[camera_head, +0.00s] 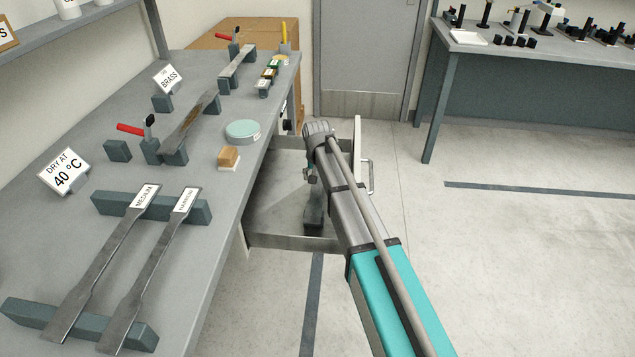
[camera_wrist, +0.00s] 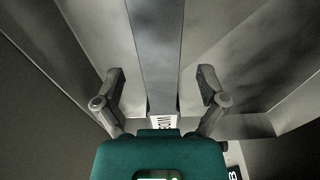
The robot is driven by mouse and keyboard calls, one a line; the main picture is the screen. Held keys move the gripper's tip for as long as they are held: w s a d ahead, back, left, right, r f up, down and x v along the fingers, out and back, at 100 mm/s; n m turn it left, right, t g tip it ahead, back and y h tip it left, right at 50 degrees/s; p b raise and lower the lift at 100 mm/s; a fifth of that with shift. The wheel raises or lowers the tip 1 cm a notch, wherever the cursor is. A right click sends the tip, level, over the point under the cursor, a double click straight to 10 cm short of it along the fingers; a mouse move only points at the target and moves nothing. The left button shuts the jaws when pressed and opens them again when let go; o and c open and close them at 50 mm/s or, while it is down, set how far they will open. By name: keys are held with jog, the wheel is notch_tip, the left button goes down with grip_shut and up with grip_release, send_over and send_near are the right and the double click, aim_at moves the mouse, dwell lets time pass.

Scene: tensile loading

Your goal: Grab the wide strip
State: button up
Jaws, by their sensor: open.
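The wide strip (camera_wrist: 163,45) is a flat grey metal strip in the wrist view. It runs from the top edge down between my fingers, with a white label (camera_wrist: 163,121) partly hidden by my gripper body. My gripper (camera_wrist: 160,78) is open, with one finger on each side of the strip and a visible gap to both. In the head view my arm reaches down into an open drawer (camera_head: 290,242), and the wrist hides most of my gripper. The strip cannot be made out clearly there.
The medium strip (camera_head: 108,250) and narrow strip (camera_head: 155,262) lie across dark supports on the bench (camera_head: 210,215) left of the drawer. The drawer's walls and front (camera_head: 358,150) surround my gripper closely. A clamp fixture (camera_head: 165,150) stands on the bench. Open floor lies to the right.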

grip_shut()
dwell(0.3)
jog(key=shift+r, duration=0.1)
notch_tip(320, 180, up, 10)
jog(key=p, duration=1)
dwell(0.9)
